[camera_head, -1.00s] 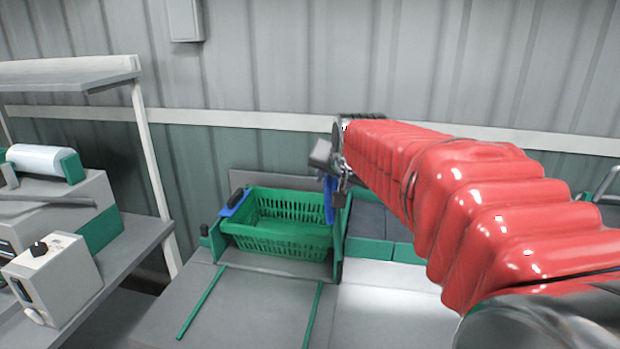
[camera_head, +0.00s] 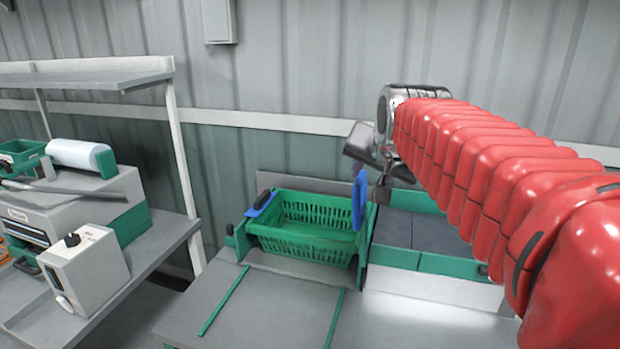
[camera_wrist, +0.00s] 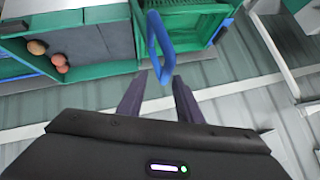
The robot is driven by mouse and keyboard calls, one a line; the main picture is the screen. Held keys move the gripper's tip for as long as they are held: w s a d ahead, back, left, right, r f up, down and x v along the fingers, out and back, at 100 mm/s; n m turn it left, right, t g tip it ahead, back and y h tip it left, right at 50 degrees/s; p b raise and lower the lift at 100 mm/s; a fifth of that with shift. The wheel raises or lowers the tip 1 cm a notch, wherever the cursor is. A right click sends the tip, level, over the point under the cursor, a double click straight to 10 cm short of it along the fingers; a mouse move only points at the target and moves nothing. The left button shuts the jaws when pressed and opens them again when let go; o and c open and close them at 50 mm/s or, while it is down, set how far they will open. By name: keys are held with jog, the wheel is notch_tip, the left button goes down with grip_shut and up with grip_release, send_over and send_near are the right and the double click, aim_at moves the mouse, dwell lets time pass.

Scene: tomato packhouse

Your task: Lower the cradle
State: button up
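The cradle is a green-sided frame (camera_head: 240,241) on the grey bench, with a green slatted basket (camera_head: 310,242) in it. A blue loop handle (camera_head: 359,200) stands upright at the cradle's right side. A blue piece with a black grip (camera_head: 262,204) sits at the left. My gripper (camera_head: 383,182) is just right of the blue loop. In the wrist view my gripper (camera_wrist: 154,82) is open, and the lower end of the blue loop (camera_wrist: 157,40) shows between the fingertips. Neither finger visibly grips it; the depth between them is hard to tell.
Right of the cradle is a green-edged bin with dark panels (camera_head: 440,240); the wrist view shows several round reddish items (camera_wrist: 48,55) in it. A shelf unit (camera_head: 90,82) and a white box (camera_head: 85,270) stand left. Green rails (camera_head: 224,300) mark the clear bench front.

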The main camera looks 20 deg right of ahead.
jog(key=shift+v, duration=2.3)
jog(key=shift+f, duration=0.15)
jog(key=s+a+f+n+g, duration=0.1)
jog(key=s+a+f+n, duration=0.1)
jog(key=s+a+f, duration=0.2)
jog(key=s+a+f+n+g+y, duration=0.1)
jog(key=s+a+f+n, duration=0.2)
jog(key=s+f, duration=0.5)
jog(key=s+a+f+n+g+y, duration=0.1)
jog(key=s+a+f+n, duration=0.2)
jog(key=s+a+f, duration=0.3)
notch_tip(320, 180, down, 4)
jog(key=shift+s+g, duration=0.3)
jog(key=shift+d, duration=0.1)
